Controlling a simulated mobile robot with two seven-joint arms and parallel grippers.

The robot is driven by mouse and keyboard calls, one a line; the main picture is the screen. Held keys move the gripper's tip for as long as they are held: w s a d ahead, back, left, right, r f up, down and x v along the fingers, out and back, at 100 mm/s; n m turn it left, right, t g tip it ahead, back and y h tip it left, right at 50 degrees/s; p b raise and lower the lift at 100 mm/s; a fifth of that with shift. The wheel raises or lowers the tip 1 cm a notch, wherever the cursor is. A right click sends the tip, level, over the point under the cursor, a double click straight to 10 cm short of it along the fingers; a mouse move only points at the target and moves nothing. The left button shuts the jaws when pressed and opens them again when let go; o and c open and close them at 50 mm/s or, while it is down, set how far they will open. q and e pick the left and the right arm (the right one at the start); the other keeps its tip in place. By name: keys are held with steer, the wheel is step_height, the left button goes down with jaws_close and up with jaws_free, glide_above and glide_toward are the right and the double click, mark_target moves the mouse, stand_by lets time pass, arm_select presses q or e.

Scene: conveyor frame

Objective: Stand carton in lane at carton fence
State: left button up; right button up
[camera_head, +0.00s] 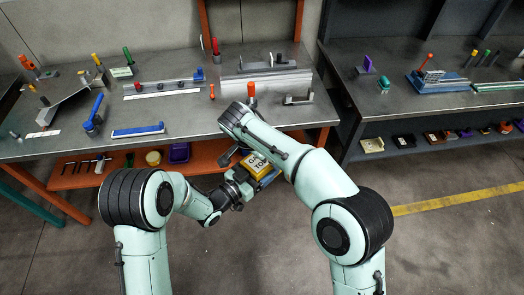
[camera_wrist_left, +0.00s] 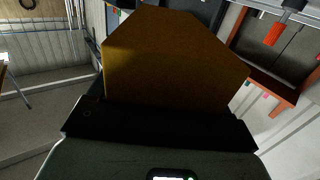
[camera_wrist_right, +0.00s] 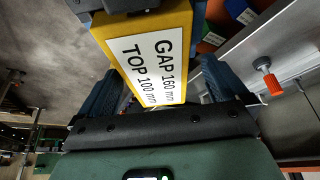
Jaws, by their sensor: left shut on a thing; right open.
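A yellow carton (camera_head: 254,162) with a white label is held in front of the bench edge, above the floor. The right wrist view shows the carton (camera_wrist_right: 120,65) with its label reading GAP 160 mm, TOP 100 mm. My left gripper (camera_head: 240,184) is shut on the carton, which fills the middle of the left wrist view (camera_wrist_left: 165,65). My right gripper (camera_wrist_right: 155,88) is open, with its blue fingers on either side of the carton; whether they touch it is unclear. In the head view my right forearm partly hides that hand. I cannot tell which bench fixture is the carton fence.
An orange shelf (camera_head: 120,172) lies below. Another bench (camera_head: 400,125) stands right.

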steer(key=c, duration=1.1)
arm_select(q)
steer(key=o, duration=1)
arm_select(e)
steer(key=shift+o, duration=0.2)
